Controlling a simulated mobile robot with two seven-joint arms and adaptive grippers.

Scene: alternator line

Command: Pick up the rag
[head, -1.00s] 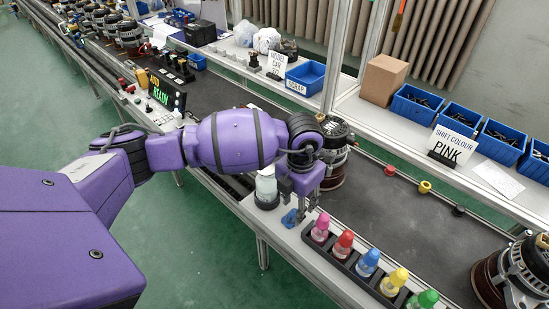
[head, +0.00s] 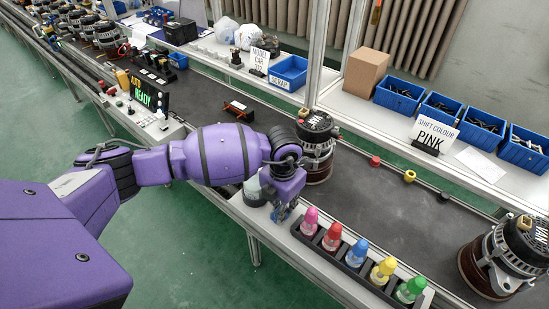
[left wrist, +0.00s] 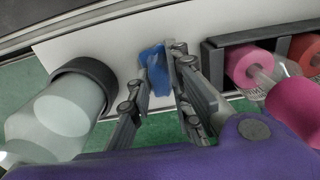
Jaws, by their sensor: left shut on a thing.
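The rag is a small crumpled blue cloth (left wrist: 153,58) on the white bench strip in the left wrist view. It sits between the fingers of my left gripper (left wrist: 162,66), which is shut on it. In the head view my left gripper (head: 283,212) points down at the bench edge, and only a little blue shows at its tips. Whether the rag is clear of the surface I cannot tell. My right gripper is not in view.
A pale bottle in a dark round holder (left wrist: 85,72) stands left of the gripper. A black rack (head: 312,238) of several coloured bottles stands close on its right. An alternator (head: 317,150) stands behind on the dark conveyor (head: 385,205).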

